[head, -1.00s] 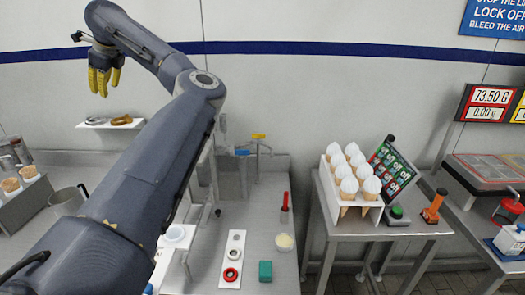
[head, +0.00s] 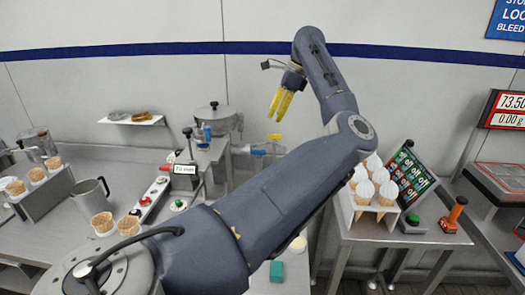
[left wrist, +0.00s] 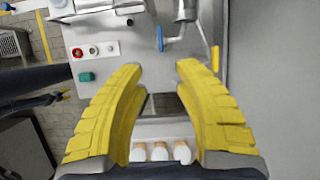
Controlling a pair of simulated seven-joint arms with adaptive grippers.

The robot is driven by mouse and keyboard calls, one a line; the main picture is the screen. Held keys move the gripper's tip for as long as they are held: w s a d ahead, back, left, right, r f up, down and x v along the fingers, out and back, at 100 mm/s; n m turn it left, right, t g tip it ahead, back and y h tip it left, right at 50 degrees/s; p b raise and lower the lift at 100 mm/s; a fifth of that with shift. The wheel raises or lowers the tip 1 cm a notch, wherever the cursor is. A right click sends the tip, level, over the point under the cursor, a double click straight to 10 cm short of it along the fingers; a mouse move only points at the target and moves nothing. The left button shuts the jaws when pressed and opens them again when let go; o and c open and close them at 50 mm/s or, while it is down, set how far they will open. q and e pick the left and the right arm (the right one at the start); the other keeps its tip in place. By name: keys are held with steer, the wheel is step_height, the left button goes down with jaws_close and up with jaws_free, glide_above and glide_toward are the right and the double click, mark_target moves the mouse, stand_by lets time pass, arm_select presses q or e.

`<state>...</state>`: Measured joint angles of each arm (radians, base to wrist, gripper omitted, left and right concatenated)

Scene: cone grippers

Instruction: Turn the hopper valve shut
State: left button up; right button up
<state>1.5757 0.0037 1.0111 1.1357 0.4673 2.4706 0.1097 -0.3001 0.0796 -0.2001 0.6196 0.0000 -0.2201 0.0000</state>
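My left gripper (head: 279,116) hangs with its yellow fingers pointing down, above the pipework at the back of the counter. In the left wrist view the fingers (left wrist: 160,68) are apart with nothing between them. A blue handle (left wrist: 159,38) on a metal pipe shows beyond the fingertips. I cannot tell which handle is the hopper valve. A lidded metal hopper (head: 214,117) stands to the left. My right gripper is not in view.
My left arm hides much of the middle counter. A rack of white-topped cones (head: 378,206) and a tilted sign board (head: 405,174) stand at right. A control strip (head: 155,190), a metal jug (head: 91,195) and several cones are at left. A wall shelf (head: 133,119) is behind.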

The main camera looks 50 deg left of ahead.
mark_target(258, 150)
arm_select(q)
steer(key=x, duration=1.6)
steer(key=shift+w, duration=0.1)
steer(key=shift+o, duration=0.2)
jaws_close()
